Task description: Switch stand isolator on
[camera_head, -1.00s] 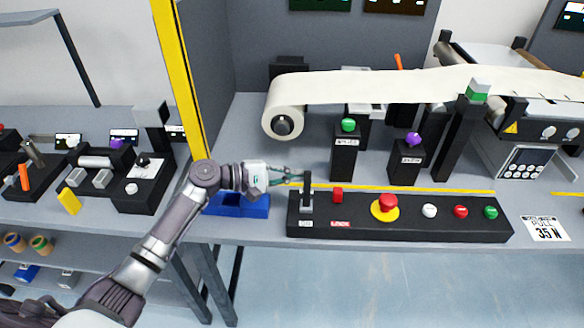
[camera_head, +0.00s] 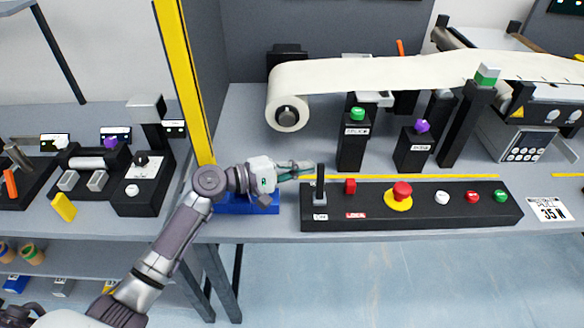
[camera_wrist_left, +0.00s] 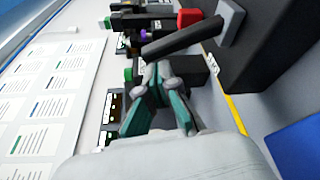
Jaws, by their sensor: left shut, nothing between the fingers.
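The stand isolator is a black lever (camera_head: 320,182) on a grey base at the left end of the black control panel (camera_head: 420,217). The lever stands upright in the head view. In the wrist view the lever (camera_wrist_left: 182,38) reaches across above the fingertips from its grey base (camera_wrist_left: 231,22). My left gripper (camera_head: 310,166) is shut and empty, with its teal fingertips just left of the lever's top. The shut fingers also show in the wrist view (camera_wrist_left: 158,84), close to the lever. I cannot tell whether they touch it. My right gripper is not in view.
A yellow post (camera_head: 183,80) rises behind my left arm. A blue tray (camera_head: 240,208) lies below the gripper. A paper roll (camera_head: 287,113) hangs behind.

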